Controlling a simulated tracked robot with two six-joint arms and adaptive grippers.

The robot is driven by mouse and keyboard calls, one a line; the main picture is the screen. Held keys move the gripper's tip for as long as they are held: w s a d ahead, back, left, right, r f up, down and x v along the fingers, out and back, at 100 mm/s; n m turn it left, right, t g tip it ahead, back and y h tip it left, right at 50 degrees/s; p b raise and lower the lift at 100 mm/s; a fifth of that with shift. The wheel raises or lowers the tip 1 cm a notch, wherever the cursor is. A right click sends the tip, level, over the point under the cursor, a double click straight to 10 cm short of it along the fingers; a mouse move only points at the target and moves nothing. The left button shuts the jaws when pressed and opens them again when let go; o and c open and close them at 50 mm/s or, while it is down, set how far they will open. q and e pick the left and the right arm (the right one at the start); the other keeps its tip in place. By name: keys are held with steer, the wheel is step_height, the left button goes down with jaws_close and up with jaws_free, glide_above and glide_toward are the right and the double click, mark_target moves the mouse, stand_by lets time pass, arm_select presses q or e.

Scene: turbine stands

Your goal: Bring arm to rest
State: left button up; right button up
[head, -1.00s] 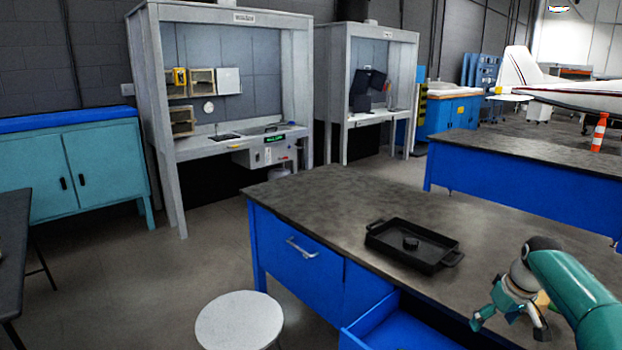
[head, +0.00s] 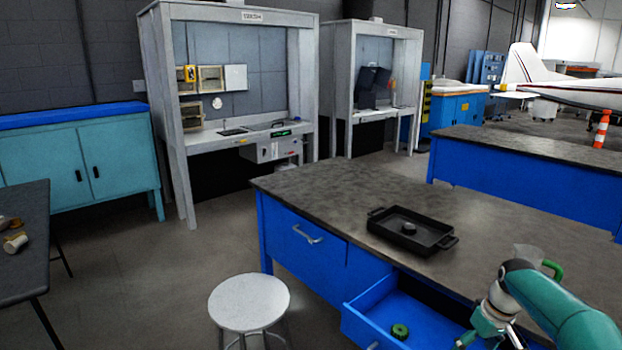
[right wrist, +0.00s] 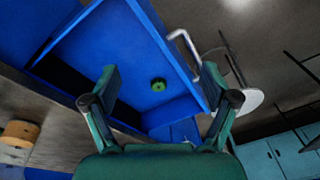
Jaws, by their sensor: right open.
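My right arm comes in at the lower right of the head view. Its gripper (head: 487,338) is above the open blue drawer (head: 385,322), partly cut off by the bottom edge. In the right wrist view the two fingers of my right gripper (right wrist: 160,88) are spread wide with nothing between them. A small green round part (head: 400,331) lies in the drawer; it also shows beyond the fingers in the right wrist view (right wrist: 158,85). My left gripper is not in view.
A clear container with a green handle (head: 550,268) is behind my right arm. A white stool (head: 248,303) stands left of the drawer. A dark table (head: 25,260) is at left.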

steer(key=s+a+f+g+y, duration=0.1)
steer(key=s+a+f+g, duration=0.1)
steer(key=s+a+f, duration=0.55)
steer(key=s+a+f+g+y, duration=0.1)
steer(key=s+a+f, duration=0.4)
steer(key=a+f, duration=0.4)
steer(key=s+a+f+m+t, duration=0.1)
steer(key=s+a+f, duration=0.3)
steer(key=s, duration=0.5)
steer(key=s+a+f+m+t, duration=0.1)
steer(key=s+a+f+m, duration=0.2)
steer(key=s, duration=0.6)
steer(key=shift+s+a+f+y, duration=0.35)
steer(key=shift+a+y, duration=0.05)
steer(key=shift+a, duration=0.25)
